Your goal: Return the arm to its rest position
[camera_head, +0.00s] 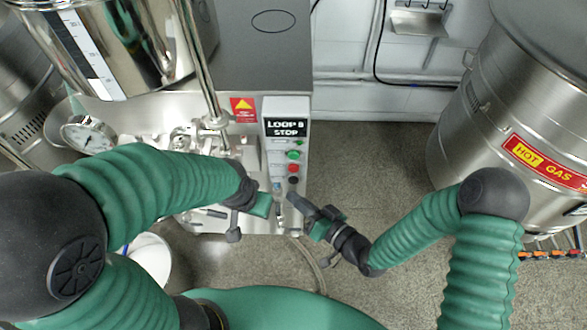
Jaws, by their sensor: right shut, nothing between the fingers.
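My right arm, in a green sleeve, comes in from the right in the head view. Its dark gripper (295,200) is shut and empty, pointing up and left at the lower part of the control box. My left arm comes in from the left, and its gripper (264,205) is beside the right one with a small gap between them. I cannot tell whether its fingers are open. The right gripper's tip appears just below the lowest button; contact cannot be told.
A steel machine with a hopper (130,40), pipes and a dial gauge (88,134) stands at the left. A large steel vessel (490,110) with a "HOT GAS" label stands at the right. A white bucket (150,260) is at lower left. Speckled floor (370,165) between them is clear.

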